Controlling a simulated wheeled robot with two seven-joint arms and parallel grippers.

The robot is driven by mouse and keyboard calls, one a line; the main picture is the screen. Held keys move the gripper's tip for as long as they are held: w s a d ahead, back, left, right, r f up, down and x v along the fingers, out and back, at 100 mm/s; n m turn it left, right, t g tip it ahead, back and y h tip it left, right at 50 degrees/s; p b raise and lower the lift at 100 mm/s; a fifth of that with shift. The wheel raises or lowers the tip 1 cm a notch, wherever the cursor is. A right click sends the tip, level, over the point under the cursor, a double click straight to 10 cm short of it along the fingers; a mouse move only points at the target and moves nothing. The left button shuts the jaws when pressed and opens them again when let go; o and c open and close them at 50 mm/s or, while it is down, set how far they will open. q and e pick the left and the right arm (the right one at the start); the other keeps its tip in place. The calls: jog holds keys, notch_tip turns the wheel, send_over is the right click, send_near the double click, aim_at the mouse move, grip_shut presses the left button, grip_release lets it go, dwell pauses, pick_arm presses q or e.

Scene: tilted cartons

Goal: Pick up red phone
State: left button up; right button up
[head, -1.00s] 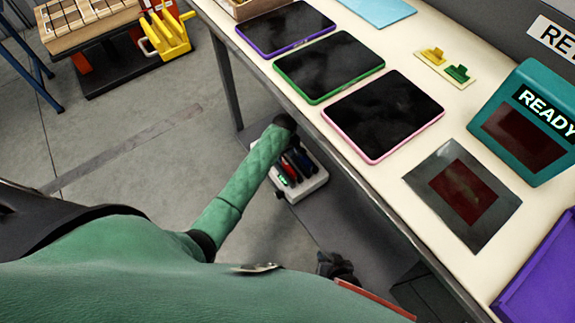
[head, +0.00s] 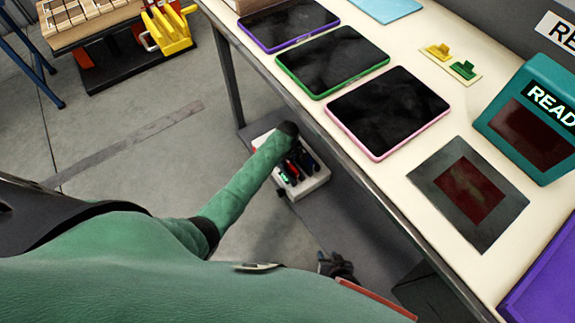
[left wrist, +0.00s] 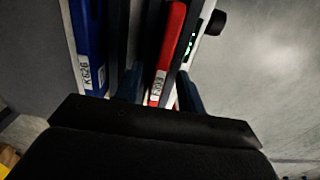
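The red phone (left wrist: 172,45) stands on edge in a slot in the left wrist view, with a white label near its close end. My left gripper (left wrist: 158,92) is down at it; its dark fingers lie on either side of the phone, with a small gap visible on the left. In the head view my left gripper (head: 291,146) is over the white rack (head: 312,182), and my wrist hides part of the slots. A blue phone (left wrist: 88,45) with a label stands left of the red one. My right gripper (head: 337,266) is a dark shape low in the head view; its fingers are unclear.
The rack is low, beside and partly under the edge of the long table (head: 400,170). Tablets with purple, green (head: 333,60) and pink (head: 388,110) rims lie on the table. A teal READY display (head: 530,120) stands right. Grey floor (head: 130,180) is open on the left.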

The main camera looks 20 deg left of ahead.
pick_arm(q)
grip_shut()
jog(key=shift+r, duration=0.15)
